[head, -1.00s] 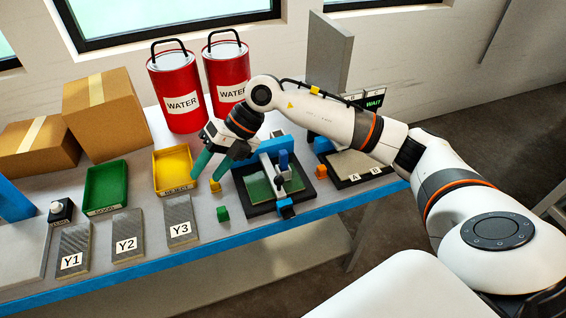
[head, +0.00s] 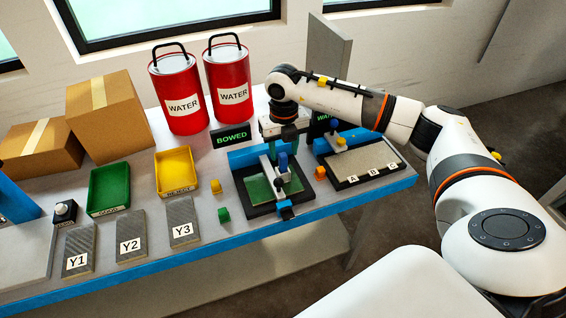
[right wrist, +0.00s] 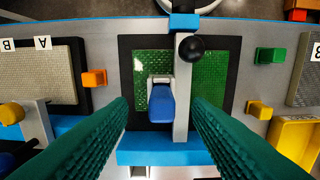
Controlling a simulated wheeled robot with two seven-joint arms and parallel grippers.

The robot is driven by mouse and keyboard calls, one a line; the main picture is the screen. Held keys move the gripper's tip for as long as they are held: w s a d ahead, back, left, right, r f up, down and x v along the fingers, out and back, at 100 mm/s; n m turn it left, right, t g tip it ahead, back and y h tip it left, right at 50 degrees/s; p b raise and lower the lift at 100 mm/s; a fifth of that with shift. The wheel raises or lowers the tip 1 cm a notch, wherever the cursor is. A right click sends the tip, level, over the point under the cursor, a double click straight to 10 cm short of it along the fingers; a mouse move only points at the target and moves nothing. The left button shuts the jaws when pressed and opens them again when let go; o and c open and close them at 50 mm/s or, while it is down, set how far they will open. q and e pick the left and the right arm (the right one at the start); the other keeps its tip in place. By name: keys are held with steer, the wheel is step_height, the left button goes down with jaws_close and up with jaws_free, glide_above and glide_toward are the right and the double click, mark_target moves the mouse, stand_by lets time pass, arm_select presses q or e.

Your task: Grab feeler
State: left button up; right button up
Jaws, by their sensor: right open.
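The feeler appears to be the blue-topped piece on a pale block (right wrist: 161,100), beside the grey crossbar of the black-framed fixture (right wrist: 232,120) with a green plate; in the head view its blue top (head: 283,161) stands upright over the plate. The fixture (head: 248,208) sits near the table's front edge. My right gripper (head: 285,142) points down over the fixture's back. In the right wrist view its green ribbed fingers (right wrist: 160,108) are wide apart, one on each side of the blue piece, with no visible contact. My left gripper is not in view.
A grey panel fixture (head: 385,176) marked A, B, C stands to the right. A yellow tray (head: 175,170), green tray (head: 109,188), small yellow block (head: 216,187) and green block (head: 223,214) lie left. Red water cans (head: 180,90) and a BOWED sign (head: 231,138) stand behind.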

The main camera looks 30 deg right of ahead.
mark_target(283, 154)
step_height(283, 154, down, 4)
steer(key=shift+w+r+p, duration=0.1)
steer(key=shift+r+p, duration=0.05)
steer(key=shift+p, duration=0.6)
steer(key=shift+f, duration=0.45)
steer(key=shift+c, duration=0.2)
jaws_close()
